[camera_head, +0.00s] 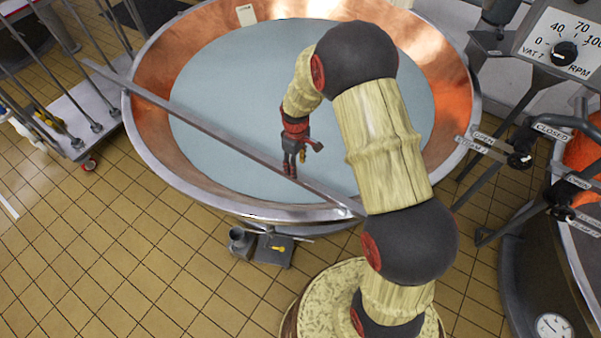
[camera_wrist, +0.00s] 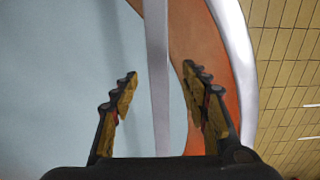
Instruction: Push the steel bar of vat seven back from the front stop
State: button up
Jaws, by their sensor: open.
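Vat seven is a wide copper vat (camera_head: 150,95) filled with pale blue-grey liquid (camera_head: 230,85). The long steel bar (camera_head: 215,134) lies slantwise across its near left part, from beyond the left rim to the front rim beside my arm. My gripper (camera_head: 290,172) is open and empty, pointing down at the bar over the liquid. In the wrist view the bar (camera_wrist: 157,40) runs lengthwise between the two spread fingers of my gripper (camera_wrist: 160,78), with no clear contact. How far the fingertips are above it I cannot tell. I cannot make out the front stop.
A dial panel marked VAT 7 (camera_head: 563,50) stands at the upper right. Open/closed valve handles (camera_head: 520,158) are beside the right rim. A second vat (camera_head: 535,265) is at the lower right. A wheeled rack (camera_head: 85,120) stands at the left. Tiled floor (camera_head: 110,250) is clear at the lower left.

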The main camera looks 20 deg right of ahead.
notch_tip(320, 180, down, 8)
jog(key=shift+w+d+r+b, duration=0.1)
jog(key=shift+d+r+b, duration=0.05)
jog(key=shift+b, duration=0.55)
jog(key=c, duration=0.3)
jog(key=c, duration=0.8)
grip_shut()
